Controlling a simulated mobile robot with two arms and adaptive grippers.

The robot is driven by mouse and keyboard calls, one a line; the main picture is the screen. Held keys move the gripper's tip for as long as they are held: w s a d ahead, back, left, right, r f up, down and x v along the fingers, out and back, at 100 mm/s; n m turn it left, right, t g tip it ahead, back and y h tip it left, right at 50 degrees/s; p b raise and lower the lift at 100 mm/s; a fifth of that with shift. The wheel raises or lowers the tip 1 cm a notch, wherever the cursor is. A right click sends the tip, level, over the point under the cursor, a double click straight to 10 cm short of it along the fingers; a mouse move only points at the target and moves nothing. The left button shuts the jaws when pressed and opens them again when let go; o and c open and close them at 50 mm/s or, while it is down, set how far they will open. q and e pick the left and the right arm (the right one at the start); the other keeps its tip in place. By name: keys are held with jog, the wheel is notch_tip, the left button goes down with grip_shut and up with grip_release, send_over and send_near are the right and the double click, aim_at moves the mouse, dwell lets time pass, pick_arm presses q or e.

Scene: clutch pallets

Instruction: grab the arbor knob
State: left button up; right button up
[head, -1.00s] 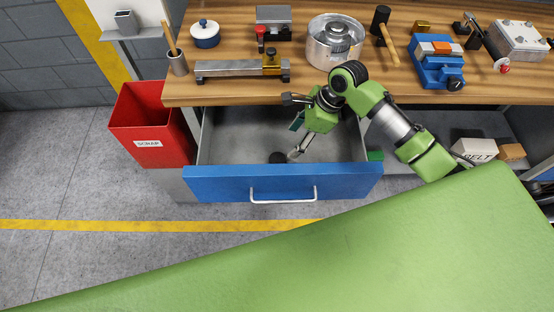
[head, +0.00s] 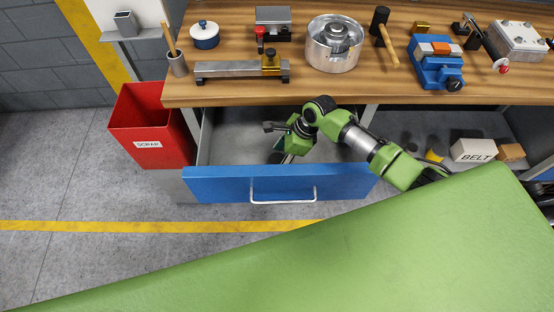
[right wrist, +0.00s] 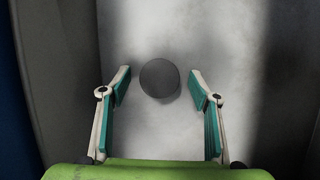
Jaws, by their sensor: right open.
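A dark round knob (right wrist: 159,78), which I take to be the arbor knob, lies on the grey drawer floor. In the right wrist view it sits between the fingertips of my right gripper, with a gap on each side. My right gripper (right wrist: 161,88) is open and empty. In the head view my right gripper (head: 287,158) reaches down into the open drawer (head: 225,185), close behind its blue front. The knob is hidden there by the gripper and the drawer front. My left gripper is not in view.
The drawer walls surround my gripper, and the workbench top (head: 215,93) overhangs behind it. A red scrap bin (head: 150,125) stands left of the drawer. A white belt box (head: 473,150) lies on a shelf at the right.

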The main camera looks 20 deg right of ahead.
jog(key=c, duration=1.1)
jog(key=shift+r, duration=0.15)
